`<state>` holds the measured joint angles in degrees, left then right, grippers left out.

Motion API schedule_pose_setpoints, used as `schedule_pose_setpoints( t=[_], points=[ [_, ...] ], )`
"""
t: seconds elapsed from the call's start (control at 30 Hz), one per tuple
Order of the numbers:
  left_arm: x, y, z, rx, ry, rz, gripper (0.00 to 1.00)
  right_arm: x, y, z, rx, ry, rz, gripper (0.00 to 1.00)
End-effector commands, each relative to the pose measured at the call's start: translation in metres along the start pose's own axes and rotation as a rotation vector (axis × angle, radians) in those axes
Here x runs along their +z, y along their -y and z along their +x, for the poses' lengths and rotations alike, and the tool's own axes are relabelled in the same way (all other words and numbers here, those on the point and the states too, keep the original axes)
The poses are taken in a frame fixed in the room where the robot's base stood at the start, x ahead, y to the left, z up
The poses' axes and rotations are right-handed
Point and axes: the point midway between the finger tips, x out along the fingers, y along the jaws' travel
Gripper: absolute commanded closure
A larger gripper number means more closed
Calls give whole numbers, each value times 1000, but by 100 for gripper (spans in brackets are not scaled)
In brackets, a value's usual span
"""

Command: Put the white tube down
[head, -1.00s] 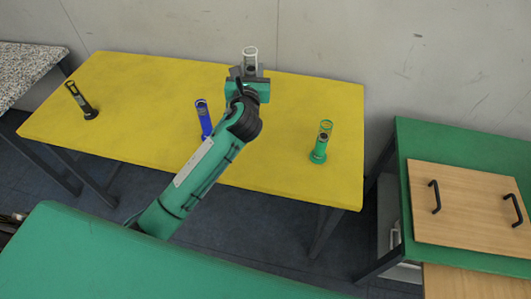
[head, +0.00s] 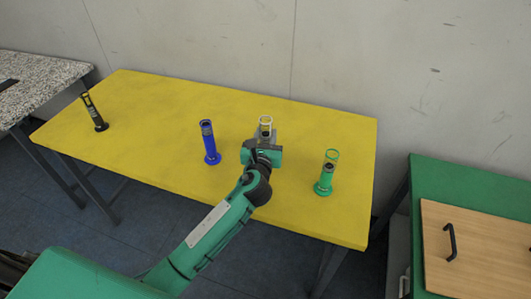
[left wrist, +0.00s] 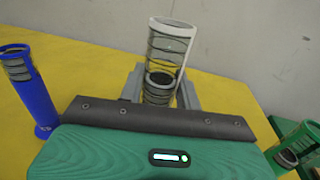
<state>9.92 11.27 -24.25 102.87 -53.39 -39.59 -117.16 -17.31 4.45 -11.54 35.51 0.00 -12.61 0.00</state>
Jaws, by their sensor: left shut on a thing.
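The white tube (head: 266,122) stands roughly upright in my left gripper (head: 264,135), over the yellow table (head: 330,120). In the left wrist view the white tube (left wrist: 171,45) rises between the two grey fingers of the left gripper (left wrist: 160,90), which are shut on it. Its lower end is hidden behind the gripper, so I cannot tell whether it touches the table. My right gripper is in neither view.
A blue tube (head: 208,142) stands left of the gripper and a green tube (head: 327,173) stands to its right. A black tube (head: 94,112) stands at the table's far left. A green cabinet (head: 480,185) is at the right. The table between the black and blue tubes is clear.

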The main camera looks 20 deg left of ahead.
Motion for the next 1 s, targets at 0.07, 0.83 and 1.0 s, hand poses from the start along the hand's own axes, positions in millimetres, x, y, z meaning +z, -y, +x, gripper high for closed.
schedule_pose_setpoints(
  t=[0.07,0.83,1.0],
  points=[
    [-12,0,0,0,1,0,100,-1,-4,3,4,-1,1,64],
    [-64,0,0,0,3,0,100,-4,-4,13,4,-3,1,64],
    [-67,0,0,0,1,0,53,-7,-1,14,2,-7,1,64]
  ],
)
